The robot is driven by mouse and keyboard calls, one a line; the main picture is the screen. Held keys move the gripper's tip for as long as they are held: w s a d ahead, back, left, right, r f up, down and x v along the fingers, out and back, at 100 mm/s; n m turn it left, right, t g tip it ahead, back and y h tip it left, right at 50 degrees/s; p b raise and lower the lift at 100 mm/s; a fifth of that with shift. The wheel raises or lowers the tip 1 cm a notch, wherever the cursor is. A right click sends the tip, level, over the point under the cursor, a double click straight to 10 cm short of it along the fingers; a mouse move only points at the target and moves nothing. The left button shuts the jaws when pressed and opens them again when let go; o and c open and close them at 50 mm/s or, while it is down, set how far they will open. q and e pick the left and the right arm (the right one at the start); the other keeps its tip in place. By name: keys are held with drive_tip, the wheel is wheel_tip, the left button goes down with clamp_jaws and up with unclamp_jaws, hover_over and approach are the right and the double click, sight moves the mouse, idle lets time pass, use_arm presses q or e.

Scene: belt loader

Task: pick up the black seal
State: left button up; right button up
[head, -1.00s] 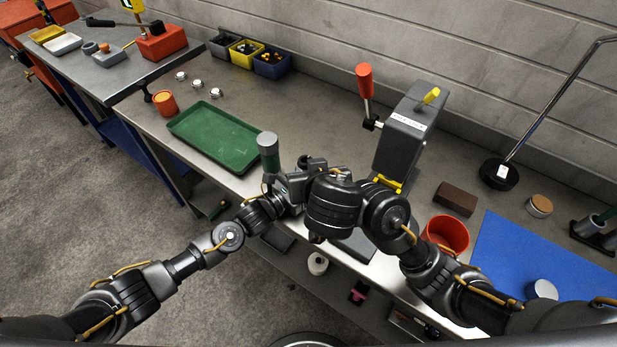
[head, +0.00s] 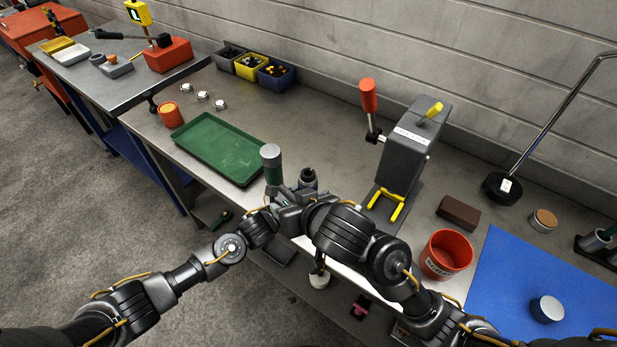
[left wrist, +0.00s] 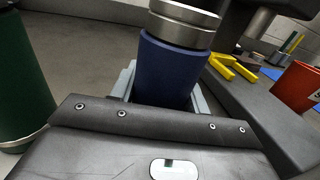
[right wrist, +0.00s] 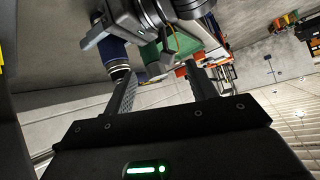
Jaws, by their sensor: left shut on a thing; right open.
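I cannot make out a separate black seal in any view. My left gripper (left wrist: 162,92) is shut on a blue cylinder (left wrist: 168,72) with a metal top, held upright; its dark top shows in the head view (head: 308,178). A green cylinder (head: 272,168) with a grey top stands just left of it, also in the left wrist view (left wrist: 22,85). My right gripper (right wrist: 163,88) is open and empty, tilted, with the blue cylinder (right wrist: 118,55) beyond its left finger. In the head view its fingers are mostly hidden by my right arm.
A green tray (head: 215,150) lies behind left. A grey press (head: 408,140) with a red-handled lever and yellow fork stands behind right. A red bucket (head: 446,256), a brown block (head: 458,212) and a blue mat (head: 545,290) are at right. Bins (head: 275,77) line the wall.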

drive_tip(key=s+a+y, duration=0.1)
drive_tip(key=y, duration=0.1)
drive_tip(key=t+h, duration=0.2)
drive_tip(key=t, duration=0.4)
approach(307, 170)
drive_tip(key=x, duration=0.7)
drive_tip(key=shift+w+a+f, duration=0.1)
drive_tip(key=shift+w, duration=0.15)
drive_tip(key=c, duration=1.1)
